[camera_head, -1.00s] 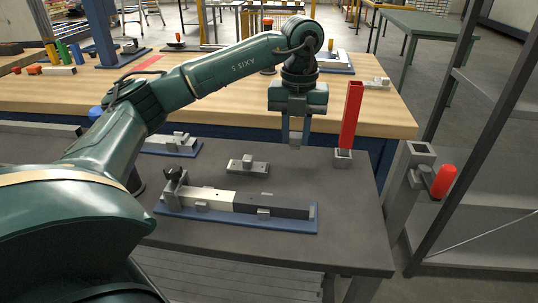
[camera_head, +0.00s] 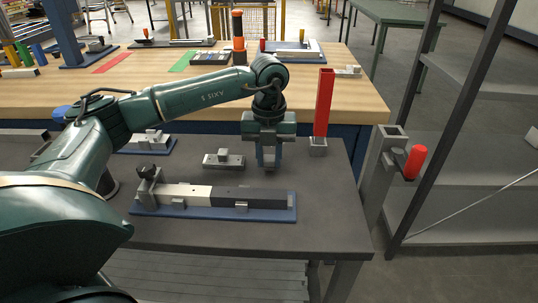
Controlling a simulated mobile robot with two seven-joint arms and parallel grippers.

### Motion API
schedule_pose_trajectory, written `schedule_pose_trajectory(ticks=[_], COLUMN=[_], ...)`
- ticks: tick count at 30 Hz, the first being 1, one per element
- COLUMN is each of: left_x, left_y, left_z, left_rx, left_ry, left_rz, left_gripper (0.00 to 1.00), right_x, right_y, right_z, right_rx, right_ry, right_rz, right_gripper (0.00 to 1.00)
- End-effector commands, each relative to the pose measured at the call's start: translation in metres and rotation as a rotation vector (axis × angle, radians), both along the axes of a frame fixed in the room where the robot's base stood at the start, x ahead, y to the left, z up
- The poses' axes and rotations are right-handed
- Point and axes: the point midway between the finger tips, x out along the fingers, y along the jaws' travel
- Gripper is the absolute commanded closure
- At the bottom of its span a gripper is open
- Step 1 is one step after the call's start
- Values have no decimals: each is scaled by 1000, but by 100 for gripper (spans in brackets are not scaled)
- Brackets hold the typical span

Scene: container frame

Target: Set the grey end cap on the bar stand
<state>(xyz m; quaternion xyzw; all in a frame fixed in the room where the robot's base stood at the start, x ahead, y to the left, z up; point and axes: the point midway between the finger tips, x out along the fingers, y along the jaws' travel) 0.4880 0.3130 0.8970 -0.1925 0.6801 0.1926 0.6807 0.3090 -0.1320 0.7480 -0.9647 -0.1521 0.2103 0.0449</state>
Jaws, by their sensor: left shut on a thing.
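My left gripper (camera_head: 269,163) hangs pointing down above the dark table, shut on a small grey piece (camera_head: 268,154), apparently the end cap. The fingers largely hide it. To the lower left, a long blue base (camera_head: 215,214) carries a bar with a pale left half (camera_head: 186,191) and a dark right half (camera_head: 250,197), on small grey supports. This looks like the bar stand. A black-knobbed clamp (camera_head: 149,175) stands at its left end. The gripper is behind the dark half, near its right end; I cannot tell the exact gap. My right gripper is not in view.
A red upright bar (camera_head: 323,105) stands in a grey socket (camera_head: 318,146) right of the gripper. A grey block on a plate (camera_head: 223,160) lies to its left. A grey post with a red handle (camera_head: 415,163) stands beyond the table's right edge. The table's front right is clear.

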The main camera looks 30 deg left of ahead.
Motion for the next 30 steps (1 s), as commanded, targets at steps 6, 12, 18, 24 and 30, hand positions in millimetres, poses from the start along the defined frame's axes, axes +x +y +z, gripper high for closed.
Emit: schedule_pose_trajectory(ticks=[6, 12, 18, 24, 30], left_x=[0, 0, 0, 1, 1], left_y=[0, 0, 0, -1, -1], left_z=[0, 0, 7, 41, 85], left_rx=[0, 0, -1, -1, -1], left_ry=[0, 0, -2, -6, -4], left_rz=[-1, -1, -1, -1, -1], left_gripper=[58, 52, 52, 52, 52], right_x=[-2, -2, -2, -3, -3], right_y=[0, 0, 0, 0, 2], right_z=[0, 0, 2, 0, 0], right_rx=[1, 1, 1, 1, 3], right_ry=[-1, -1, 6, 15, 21], right_rz=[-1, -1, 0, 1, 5], right_gripper=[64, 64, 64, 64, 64])
